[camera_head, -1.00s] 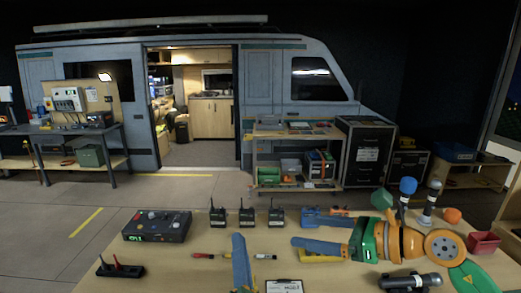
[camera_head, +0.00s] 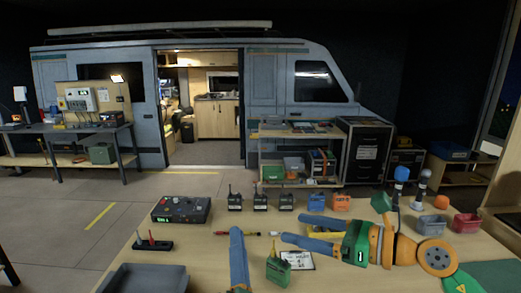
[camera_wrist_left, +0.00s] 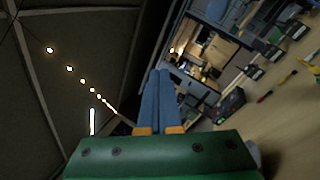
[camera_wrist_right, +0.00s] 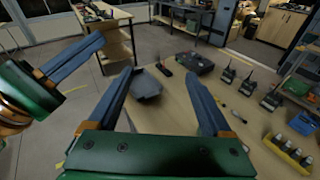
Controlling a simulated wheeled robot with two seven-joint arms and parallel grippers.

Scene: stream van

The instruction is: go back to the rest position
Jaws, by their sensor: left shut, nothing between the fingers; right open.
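My left gripper (camera_head: 237,232) is low in the middle of the head view, its blue fingers together and pointing away over the table. In the left wrist view its fingers (camera_wrist_left: 167,75) lie side by side with nothing between them. My right gripper (camera_head: 294,232) reaches in from the right with its green body and orange arm, fingers spread and pointing left. In the right wrist view its fingers (camera_wrist_right: 157,72) are wide apart and empty, above the table. The left gripper (camera_wrist_right: 72,67) also shows at the left there.

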